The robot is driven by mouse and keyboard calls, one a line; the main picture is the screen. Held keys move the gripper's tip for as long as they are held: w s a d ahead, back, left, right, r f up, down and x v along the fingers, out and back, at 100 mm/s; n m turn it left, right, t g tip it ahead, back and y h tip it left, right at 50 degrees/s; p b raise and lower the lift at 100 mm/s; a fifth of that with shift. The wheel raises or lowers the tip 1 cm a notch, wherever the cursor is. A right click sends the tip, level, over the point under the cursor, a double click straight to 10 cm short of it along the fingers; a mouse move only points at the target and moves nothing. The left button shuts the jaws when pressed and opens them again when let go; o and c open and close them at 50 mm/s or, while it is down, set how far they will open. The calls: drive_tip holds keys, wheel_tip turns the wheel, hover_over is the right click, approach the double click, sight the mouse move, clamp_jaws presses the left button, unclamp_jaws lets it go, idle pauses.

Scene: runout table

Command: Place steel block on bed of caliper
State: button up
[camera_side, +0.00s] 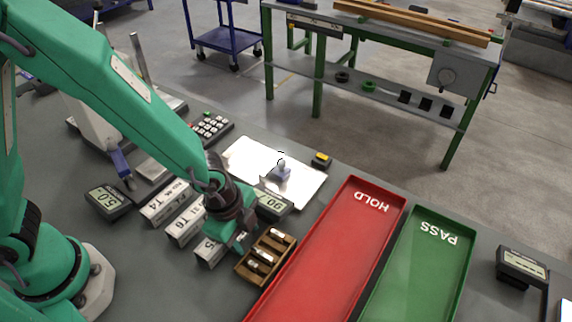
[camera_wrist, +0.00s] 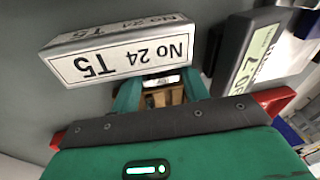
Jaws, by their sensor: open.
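My gripper (camera_side: 240,243) is open and low, beside the left edge of a wooden tray (camera_side: 238,268). The tray holds small steel blocks (camera_side: 262,254) in its slots. In the wrist view the two green fingers of my gripper (camera_wrist: 160,86) stand apart, with the tray (camera_wrist: 176,95) and its pieces showing between them. Nothing is held. I cannot tell surely which thing is the caliper. A grey-white device (camera_side: 95,128) with upright posts and a blue handle stands at the upper left. A small blue-grey instrument (camera_side: 280,174) stands on a bright white plate (camera_side: 250,155).
White blocks with printed labels (camera_side: 165,203) stand in a row left of my gripper; one (camera_wrist: 120,55) reads T5. Digital readouts stand at the left (camera_side: 108,201) and behind my gripper (camera_side: 273,203). Red HOLD (camera_side: 335,240) and green PASS (camera_side: 428,265) trays lie to the right.

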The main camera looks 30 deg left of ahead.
idle(0.4)
drive_tip(key=c, duration=0.8)
drive_tip(key=shift+r, duration=0.1)
drive_tip(key=shift+r, duration=0.8)
drive_tip(key=r, duration=0.2)
drive_tip(key=shift+s+d+r, duration=0.25)
drive_tip(key=shift+s+r, duration=0.15)
drive_tip(key=shift+g, duration=0.3)
drive_tip(key=s+d+r, duration=0.1)
drive_tip(key=s+r, duration=0.1)
drive_tip(key=s, duration=0.1)
drive_tip(key=s+d+r, duration=0.1)
drive_tip(key=s+r, duration=0.1)
drive_tip(key=s, duration=0.1)
drive_tip(key=s+d+r, duration=0.2)
drive_tip(key=s, duration=0.2)
drive_tip(key=shift+r, duration=0.2)
drive_tip(key=shift+w, duration=0.1)
